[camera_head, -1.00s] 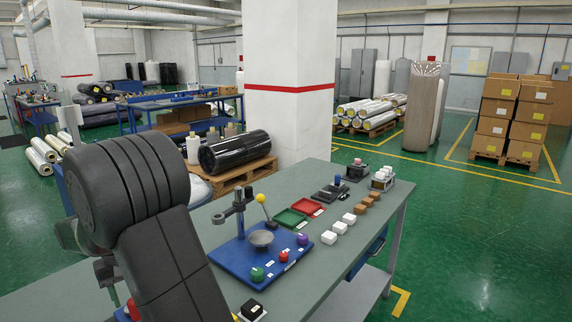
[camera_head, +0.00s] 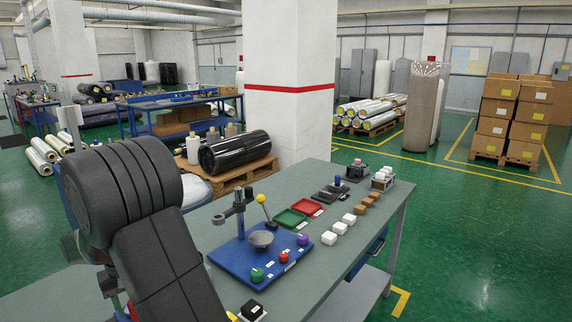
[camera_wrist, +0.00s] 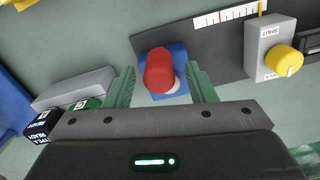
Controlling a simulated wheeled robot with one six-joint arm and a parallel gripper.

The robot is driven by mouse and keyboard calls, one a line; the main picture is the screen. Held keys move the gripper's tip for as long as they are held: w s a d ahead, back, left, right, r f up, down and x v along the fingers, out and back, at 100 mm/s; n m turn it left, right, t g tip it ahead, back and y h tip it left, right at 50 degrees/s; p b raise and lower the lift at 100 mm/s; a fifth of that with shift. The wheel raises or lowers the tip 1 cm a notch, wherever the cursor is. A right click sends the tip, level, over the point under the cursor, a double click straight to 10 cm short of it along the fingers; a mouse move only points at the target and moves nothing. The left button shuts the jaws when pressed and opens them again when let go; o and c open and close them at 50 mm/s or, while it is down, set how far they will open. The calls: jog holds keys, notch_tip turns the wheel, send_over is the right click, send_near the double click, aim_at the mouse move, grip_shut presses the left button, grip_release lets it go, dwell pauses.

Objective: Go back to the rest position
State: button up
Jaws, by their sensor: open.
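My gripper (camera_wrist: 160,90) shows in the wrist view with its two green fingers apart, so it is open. A red rounded knob (camera_wrist: 159,72) on a blue base (camera_wrist: 183,53) shows between and just beyond the fingers. I cannot tell the gap in height, and nothing is clearly held. In the head view my dark arm fills the lower left and the fingers are hidden behind it.
A grey box with a yellow knob (camera_wrist: 285,60) is at the right of the wrist view. The grey table (camera_head: 345,262) carries a blue board (camera_head: 228,262), white blocks (camera_head: 329,238), a red tray (camera_head: 307,207) and a green tray (camera_head: 290,219). A white pillar (camera_head: 290,120) stands behind.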

notch_tip(320, 180, down, 2)
jog(key=shift+f, duration=0.1)
jog(key=shift+w+f+n, duration=0.1)
jog(key=shift+n, duration=0.2)
jog(key=shift+w+d+n+p, duration=0.15)
jog(key=shift+w+d+n, duration=0.1)
jog(key=shift+n, duration=0.4)
jog(key=shift+w+d+n+p, duration=0.1)
jog(key=shift+w+n+p, duration=0.1)
jog(key=shift+n, duration=0.45)
